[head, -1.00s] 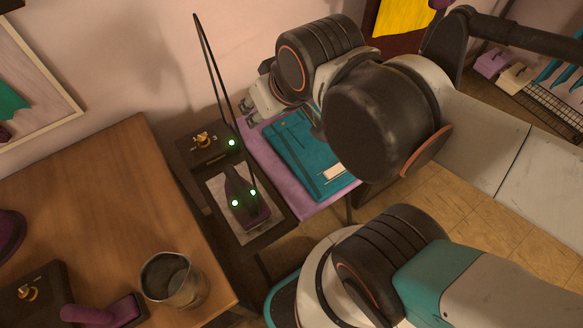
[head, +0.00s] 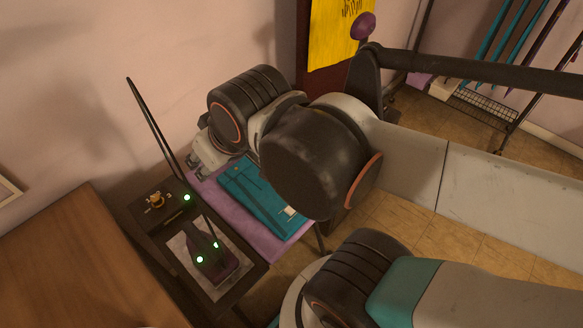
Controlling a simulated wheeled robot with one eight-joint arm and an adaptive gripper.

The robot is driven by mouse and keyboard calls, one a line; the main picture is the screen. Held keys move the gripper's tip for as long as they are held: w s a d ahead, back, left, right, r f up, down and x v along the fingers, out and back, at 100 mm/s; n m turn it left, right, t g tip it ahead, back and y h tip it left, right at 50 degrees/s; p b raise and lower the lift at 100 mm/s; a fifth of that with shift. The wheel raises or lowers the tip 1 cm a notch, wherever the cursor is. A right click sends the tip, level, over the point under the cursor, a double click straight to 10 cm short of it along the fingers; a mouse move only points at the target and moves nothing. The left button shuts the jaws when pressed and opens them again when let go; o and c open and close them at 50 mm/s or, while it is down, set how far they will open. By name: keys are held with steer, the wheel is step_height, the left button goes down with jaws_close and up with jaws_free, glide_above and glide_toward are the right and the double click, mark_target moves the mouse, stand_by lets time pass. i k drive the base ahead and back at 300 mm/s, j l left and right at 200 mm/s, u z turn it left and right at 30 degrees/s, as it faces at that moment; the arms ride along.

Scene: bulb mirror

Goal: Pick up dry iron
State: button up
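The dry iron (head: 217,266) is dark purple with green lights and rests on a grey plate of a small dark stand (head: 252,280) at the lower left. A thin black cord or rod rises by it. My gripper (head: 194,168) is beyond the iron, above the far edge of the ironing surface, apart from the iron. Nothing shows in its grasp. Its fingers are small and partly merged in this view, so its opening is unclear.
A purple board (head: 219,198) with a folded teal garment (head: 262,204) adjoins the stand. A control box with a knob (head: 155,201) sits on the stand. A wooden table (head: 80,270) is at the left. A rack (head: 490,105) stands at the far right.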

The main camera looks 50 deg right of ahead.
mark_target(205, 254)
steer(key=z, duration=1.35)
steer(key=k+l+u, duration=0.1)
steer(key=u, duration=1.6)
steer(key=k+j+u, duration=0.15)
steer(key=k+j, duration=0.1)
steer(key=j, duration=0.15)
steer(key=k+j, duration=0.15)
